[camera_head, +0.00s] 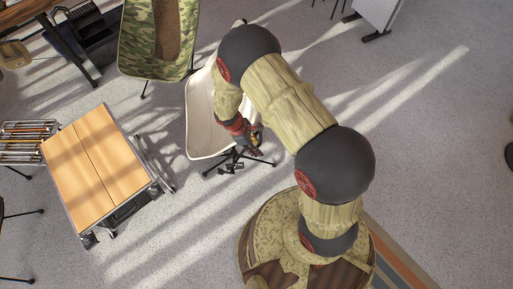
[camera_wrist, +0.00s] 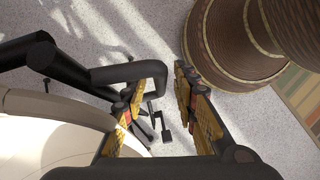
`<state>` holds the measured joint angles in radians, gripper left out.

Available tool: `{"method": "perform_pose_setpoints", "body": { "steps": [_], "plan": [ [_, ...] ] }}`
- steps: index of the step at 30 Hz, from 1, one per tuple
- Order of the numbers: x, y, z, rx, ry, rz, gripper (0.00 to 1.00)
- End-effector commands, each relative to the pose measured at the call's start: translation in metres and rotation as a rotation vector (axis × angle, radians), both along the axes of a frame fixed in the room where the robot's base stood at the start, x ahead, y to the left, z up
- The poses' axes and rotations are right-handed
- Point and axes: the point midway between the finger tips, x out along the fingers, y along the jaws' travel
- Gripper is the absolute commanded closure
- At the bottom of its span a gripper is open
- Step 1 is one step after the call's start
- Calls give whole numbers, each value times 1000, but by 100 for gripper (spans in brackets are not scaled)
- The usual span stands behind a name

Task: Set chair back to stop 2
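The chair (camera_head: 203,118) is a pale cream swivel chair with a dark star base, partly hidden behind my arm in the head view. In the wrist view its cream shell (camera_wrist: 45,130) fills the lower left, with a black armrest (camera_wrist: 120,73) crossing above it. Small black paddle-like parts (camera_wrist: 166,131) show between my fingers, lower down; I cannot tell which is the back control or its stop. My gripper (camera_head: 256,142) is at the chair's right side. In the wrist view my gripper (camera_wrist: 160,88) is open, its yellow patterned fingers apart with nothing clearly held.
A camouflage chair (camera_head: 140,45) stands behind, at upper left. A wooden-topped folding table (camera_head: 95,165) stands left, beside a slatted rack (camera_head: 25,145). A striped rug (camera_head: 395,260) lies at lower right. The grey floor (camera_head: 430,130) on the right is clear.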

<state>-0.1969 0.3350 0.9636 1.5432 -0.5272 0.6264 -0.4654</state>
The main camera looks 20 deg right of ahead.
Motion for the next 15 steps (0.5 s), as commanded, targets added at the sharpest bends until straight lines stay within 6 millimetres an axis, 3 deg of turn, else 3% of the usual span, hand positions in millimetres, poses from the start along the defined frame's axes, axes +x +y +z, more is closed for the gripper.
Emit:
{"method": "perform_pose_setpoints", "body": {
  "steps": [4,15],
  "plan": [
    [0,0,1,0,0,0,71],
    [0,0,1,0,0,0,92]
  ]
}}
